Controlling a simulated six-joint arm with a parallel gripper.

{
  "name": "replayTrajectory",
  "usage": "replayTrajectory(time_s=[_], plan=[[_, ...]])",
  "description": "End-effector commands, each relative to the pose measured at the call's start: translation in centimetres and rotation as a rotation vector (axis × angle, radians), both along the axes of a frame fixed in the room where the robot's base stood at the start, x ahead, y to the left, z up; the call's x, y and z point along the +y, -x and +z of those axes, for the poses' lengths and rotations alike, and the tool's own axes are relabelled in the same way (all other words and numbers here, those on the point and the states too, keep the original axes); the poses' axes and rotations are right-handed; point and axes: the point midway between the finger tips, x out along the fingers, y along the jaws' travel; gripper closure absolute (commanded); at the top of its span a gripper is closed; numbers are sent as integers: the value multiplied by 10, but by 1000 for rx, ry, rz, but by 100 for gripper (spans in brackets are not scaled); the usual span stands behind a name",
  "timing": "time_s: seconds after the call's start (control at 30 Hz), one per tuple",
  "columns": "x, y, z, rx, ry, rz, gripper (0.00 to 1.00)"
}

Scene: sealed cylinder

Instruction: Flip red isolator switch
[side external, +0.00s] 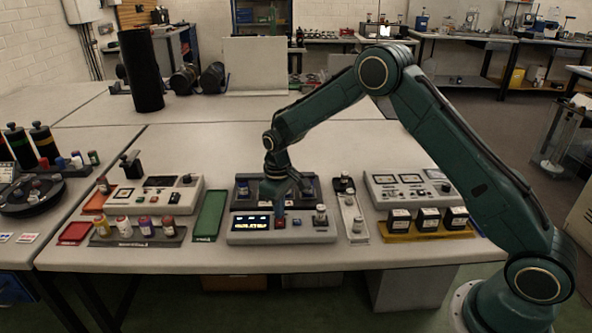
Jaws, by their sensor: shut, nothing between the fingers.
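A small red switch (280,223) sits on the top of a light grey control box (318,235) at the front middle of the table, right of the box's lit yellow display (251,222). My gripper (280,213) points down over this box. It is shut and empty, with its fingertips just behind or on the red switch; I cannot tell whether they touch. The fingers partly hide the box's back edge and the dark tray (243,189) behind it. The switch's position cannot be made out at this size.
Small capped vials (321,215) stand on the box's right and on a white rack (352,218). Black-and-white blocks (427,219) sit on a yellow tray to the right. A green tray (209,215) and an instrument panel (158,192) lie left.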

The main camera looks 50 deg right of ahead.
Motion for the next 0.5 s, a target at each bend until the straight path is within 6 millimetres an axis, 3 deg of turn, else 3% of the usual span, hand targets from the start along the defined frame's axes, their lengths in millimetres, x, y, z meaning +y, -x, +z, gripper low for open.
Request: replayTrajectory(time_s=[0.5], plan=[[0,1,-6,2,0,0,100]])
